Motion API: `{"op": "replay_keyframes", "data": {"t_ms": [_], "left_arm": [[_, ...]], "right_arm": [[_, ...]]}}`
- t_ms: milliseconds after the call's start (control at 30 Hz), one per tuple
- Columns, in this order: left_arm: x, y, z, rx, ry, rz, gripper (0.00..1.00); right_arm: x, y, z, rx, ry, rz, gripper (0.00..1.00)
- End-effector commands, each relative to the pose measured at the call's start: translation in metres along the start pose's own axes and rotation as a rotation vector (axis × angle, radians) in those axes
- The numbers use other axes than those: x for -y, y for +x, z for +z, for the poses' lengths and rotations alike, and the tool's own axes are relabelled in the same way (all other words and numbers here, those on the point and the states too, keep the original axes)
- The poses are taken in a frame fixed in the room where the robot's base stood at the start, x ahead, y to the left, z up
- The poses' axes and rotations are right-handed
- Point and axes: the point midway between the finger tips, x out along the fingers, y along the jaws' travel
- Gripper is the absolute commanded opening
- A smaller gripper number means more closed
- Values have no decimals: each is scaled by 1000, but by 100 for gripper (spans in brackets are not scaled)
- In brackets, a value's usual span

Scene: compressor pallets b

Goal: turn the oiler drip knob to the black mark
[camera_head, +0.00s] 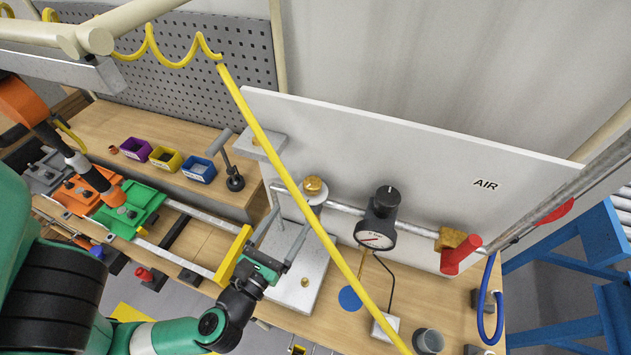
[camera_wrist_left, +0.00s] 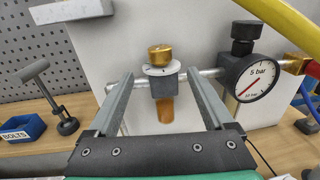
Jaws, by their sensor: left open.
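The oiler's brass drip knob (camera_head: 313,185) sits on top of a white disc (camera_head: 311,199) on the grey air pipe. In the left wrist view the knob (camera_wrist_left: 160,55) stands upright above the disc, a grey body and an amber bowl (camera_wrist_left: 165,109). A tiny dark spot shows on the disc; I cannot tell if it is the black mark. My left gripper (camera_head: 289,227) is open and empty, in front of the oiler. In the left wrist view its two fingers (camera_wrist_left: 156,76) show on either side of the oiler, apart from the knob. My right gripper is not seen.
A regulator with a pressure gauge (camera_head: 376,237) and black knob stands right of the oiler. A red-handled valve (camera_head: 460,252) is further right. A yellow hose (camera_head: 290,186) crosses the head view close to the oiler. A toggle lever (camera_head: 229,165) and bins stand left.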

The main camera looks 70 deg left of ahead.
Motion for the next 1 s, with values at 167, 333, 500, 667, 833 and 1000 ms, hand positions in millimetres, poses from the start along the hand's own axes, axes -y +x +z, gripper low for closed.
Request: {"op": "replay_keyframes", "data": {"t_ms": [167,333,500,667,833,1000], "left_arm": [[0,11,0,-2,2,6,86],[-2,37,3,2,-1,10,86],[-1,75,3,2,-1,7,86],[0,103,1,1,1,3,86],[0,115,0,2,2,0,86],[1,116,-1,1,2,-1,86]], "right_arm": [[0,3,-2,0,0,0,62],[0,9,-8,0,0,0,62],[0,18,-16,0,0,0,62],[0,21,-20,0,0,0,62],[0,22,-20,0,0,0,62],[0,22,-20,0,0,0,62]]}}
